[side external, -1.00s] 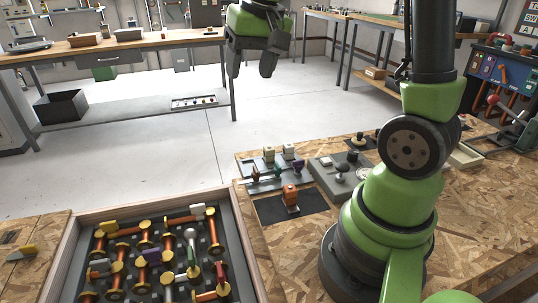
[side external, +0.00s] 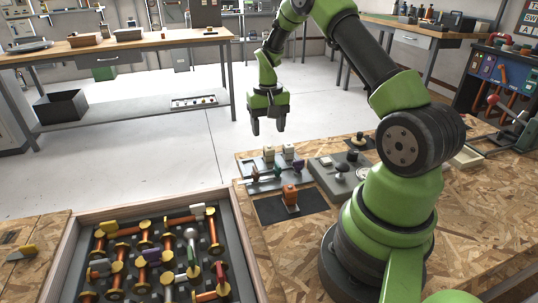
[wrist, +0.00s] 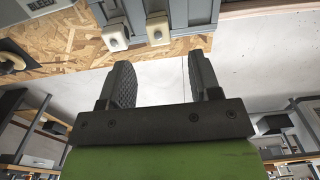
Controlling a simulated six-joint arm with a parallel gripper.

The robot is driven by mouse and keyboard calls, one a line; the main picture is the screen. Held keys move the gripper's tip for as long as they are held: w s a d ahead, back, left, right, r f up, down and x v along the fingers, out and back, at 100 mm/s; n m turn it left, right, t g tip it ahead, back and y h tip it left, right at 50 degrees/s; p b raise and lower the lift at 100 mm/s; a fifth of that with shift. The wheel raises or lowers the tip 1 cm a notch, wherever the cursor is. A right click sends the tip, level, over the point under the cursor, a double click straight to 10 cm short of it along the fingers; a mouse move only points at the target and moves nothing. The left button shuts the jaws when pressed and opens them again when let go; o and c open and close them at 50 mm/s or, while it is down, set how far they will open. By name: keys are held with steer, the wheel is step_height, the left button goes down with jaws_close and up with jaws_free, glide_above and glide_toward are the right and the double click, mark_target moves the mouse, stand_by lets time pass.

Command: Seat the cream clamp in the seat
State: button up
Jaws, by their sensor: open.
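My gripper (side external: 268,124) is open and empty, pointing down in the air above and beyond the far edge of the wood-chip bench. Its two fingers also show spread apart in the wrist view (wrist: 158,82). Two cream blocks, a left one (side external: 268,154) and a right one (side external: 289,150), stand at the back of a grey fixture plate (side external: 262,185), below my gripper. They show in the wrist view too (wrist: 115,38) (wrist: 157,31). A pale clamp-like piece (side external: 197,209) lies in the tray. I cannot tell which is the cream clamp, or which spot is the seat.
An orange block (side external: 290,197) stands on a dark mat (side external: 268,209). A grey plate with a dark knob (side external: 341,168) is to its right. A wood-rimmed tray (side external: 240,240) holds several orange rods with yellow flanges.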

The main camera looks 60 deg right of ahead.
mark_target(269, 147)
steer(key=f, duration=0.4)
steer(key=shift+s+a+f, duration=0.2)
steer(key=shift+f, duration=0.2)
jaws_close()
steer(key=shift+r, duration=0.1)
step_height(269, 147, up, 9)
steer(key=shift+g+y, duration=0.4)
steer(key=shift+d+f, duration=0.1)
steer(key=shift+f, duration=3.4)
